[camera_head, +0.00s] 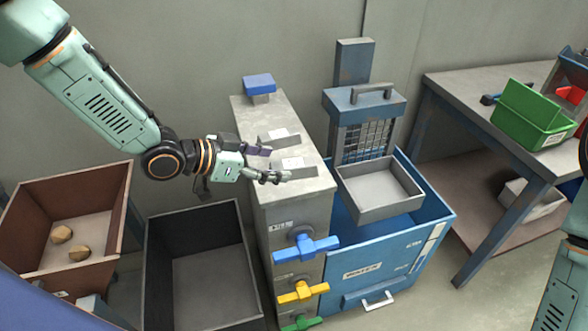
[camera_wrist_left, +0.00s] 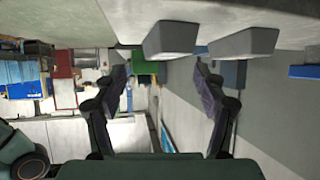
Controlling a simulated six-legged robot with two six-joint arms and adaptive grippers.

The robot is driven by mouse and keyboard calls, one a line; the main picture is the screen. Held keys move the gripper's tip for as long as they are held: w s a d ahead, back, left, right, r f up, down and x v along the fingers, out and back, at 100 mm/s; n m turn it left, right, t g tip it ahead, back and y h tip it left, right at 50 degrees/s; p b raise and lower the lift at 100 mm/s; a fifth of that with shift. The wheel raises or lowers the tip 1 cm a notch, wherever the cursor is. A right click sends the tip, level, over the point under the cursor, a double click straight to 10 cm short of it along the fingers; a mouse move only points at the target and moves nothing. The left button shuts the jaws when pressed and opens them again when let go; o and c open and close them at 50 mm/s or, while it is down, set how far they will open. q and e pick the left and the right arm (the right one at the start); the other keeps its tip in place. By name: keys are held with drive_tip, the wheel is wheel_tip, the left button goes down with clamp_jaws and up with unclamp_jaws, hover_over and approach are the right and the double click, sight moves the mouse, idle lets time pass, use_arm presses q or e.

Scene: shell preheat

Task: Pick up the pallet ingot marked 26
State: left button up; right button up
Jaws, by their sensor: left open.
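Two grey ingots with white labels lie on top of the grey cabinet (camera_head: 244,116), a far ingot (camera_head: 270,139) and a near ingot (camera_head: 303,172). Their numbers are too small to read, so I cannot tell which is marked 26. My left gripper (camera_head: 268,164) is open and empty, at the left side of the cabinet top, its fingers close to the near ingot in the picture. In the left wrist view two ingots, one (camera_wrist_left: 171,40) and another (camera_wrist_left: 244,43), show at the top, beyond the open fingers of the gripper (camera_wrist_left: 163,82). Contact is not visible.
A blue block (camera_head: 259,82) stands at the cabinet's back. Blue (camera_head: 306,249), yellow and green handles stick out of its front. An empty dark bin (camera_head: 213,280) is at left, a brown bin (camera_head: 107,215) beyond it. A blue machine with a grey tray (camera_head: 381,208) stands right.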

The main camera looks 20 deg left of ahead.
sight(292, 163)
use_arm(q)
drive_tip(key=shift+w+d+f, duration=0.15)
drive_tip(key=shift+w+f, duration=0.25)
drive_tip(key=b+x, duration=0.1)
drive_tip(key=x, duration=0.2)
drive_tip(key=shift+w+d+r, duration=0.1)
drive_tip(key=shift+w+d, duration=0.2)
drive_tip(key=shift+w, duration=0.2)
drive_tip(key=shift+s, duration=0.2)
drive_tip(key=shift+c, duration=0.2)
drive_tip(key=shift+w, duration=0.15)
drive_tip(key=c, duration=0.9)
clamp_jaws()
